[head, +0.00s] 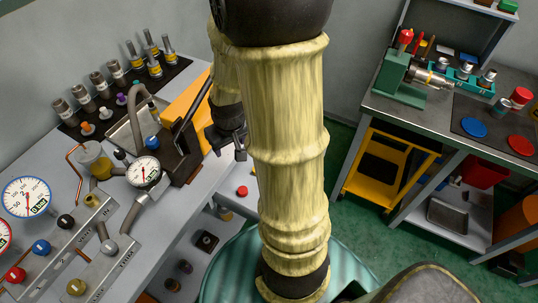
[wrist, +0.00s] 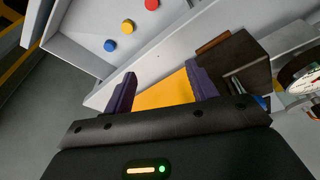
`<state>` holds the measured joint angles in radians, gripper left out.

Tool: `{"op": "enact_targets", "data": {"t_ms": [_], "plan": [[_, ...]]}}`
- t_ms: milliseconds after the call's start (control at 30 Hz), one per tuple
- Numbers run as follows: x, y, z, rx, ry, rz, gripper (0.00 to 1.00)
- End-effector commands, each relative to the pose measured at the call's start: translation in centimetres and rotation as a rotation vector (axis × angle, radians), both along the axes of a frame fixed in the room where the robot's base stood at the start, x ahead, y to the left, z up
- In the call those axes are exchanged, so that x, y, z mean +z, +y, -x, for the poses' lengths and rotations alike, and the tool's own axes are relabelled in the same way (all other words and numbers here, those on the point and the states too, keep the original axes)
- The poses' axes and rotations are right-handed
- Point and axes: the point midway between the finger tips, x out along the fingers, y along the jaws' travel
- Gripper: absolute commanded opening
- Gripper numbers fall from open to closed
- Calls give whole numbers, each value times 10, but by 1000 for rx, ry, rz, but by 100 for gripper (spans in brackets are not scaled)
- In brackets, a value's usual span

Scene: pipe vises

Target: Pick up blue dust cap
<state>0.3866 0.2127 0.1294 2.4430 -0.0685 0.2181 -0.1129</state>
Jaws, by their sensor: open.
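A small round blue cap (wrist: 110,45) lies on a pale grey shelf in the wrist view, at the end of a short row with a yellow cap (wrist: 128,26) and a red cap (wrist: 152,4). It is beyond and to the left of my gripper's fingertips, clear of them. My gripper (wrist: 163,82) is open with nothing between its two dark fingers. In the head view my gripper (head: 240,152) hangs by the left bench's edge, partly behind my arm. A red cap (head: 242,191) shows below it there; the blue cap of that row is not visible.
An orange panel (wrist: 165,92) and a dark block (wrist: 243,58) are close beyond the fingers. The left bench holds gauges, fittings and another blue piece (head: 152,143). A right bench (head: 430,115) carries a green vise (head: 400,85) and coloured discs. Green floor lies between the benches.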

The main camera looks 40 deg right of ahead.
Motion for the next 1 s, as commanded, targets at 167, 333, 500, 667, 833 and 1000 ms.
{"op": "enact_targets", "data": {"t_ms": [167,333,500,667,833,1000], "plan": [[-40,-63,-13,-68,-25,-2,57],[-73,-120,-17,-125,-65,-8,57],[-99,-166,-13,-173,-109,-13,57],[-107,-183,-10,-189,-129,-11,57],[-106,-183,-11,-187,-130,-11,57],[-107,-183,-11,-188,-129,-12,57]]}}
